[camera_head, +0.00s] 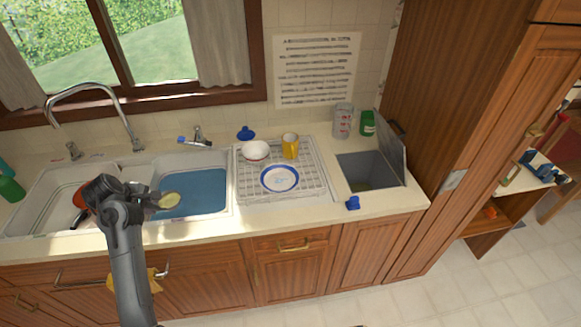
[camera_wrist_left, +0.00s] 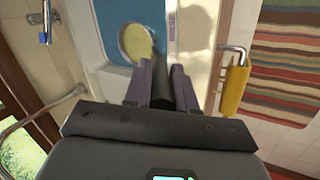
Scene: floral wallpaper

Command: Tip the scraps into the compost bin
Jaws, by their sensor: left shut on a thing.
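My left gripper (camera_head: 152,200) is over the right sink basin and shut on the dark handle of a small round tool (camera_head: 170,200). The tool's round end is pale yellow; it also shows past the fingers in the left wrist view (camera_wrist_left: 134,42). I cannot tell whether scraps lie in it. The compost bin (camera_head: 368,171) seems to be the grey opening set in the counter at the right, with its lid (camera_head: 392,148) raised. The part of its inside that shows is plain grey. My right gripper is not in view.
Between the sink and the opening stands a drying rack (camera_head: 246,185) with a bowl (camera_head: 256,150), a plate (camera_head: 280,179) and a yellow mug (camera_head: 290,144). A measuring jug (camera_head: 342,121) and green can (camera_head: 367,123) stand behind the opening. A faucet (camera_head: 134,140) rises behind the sink.

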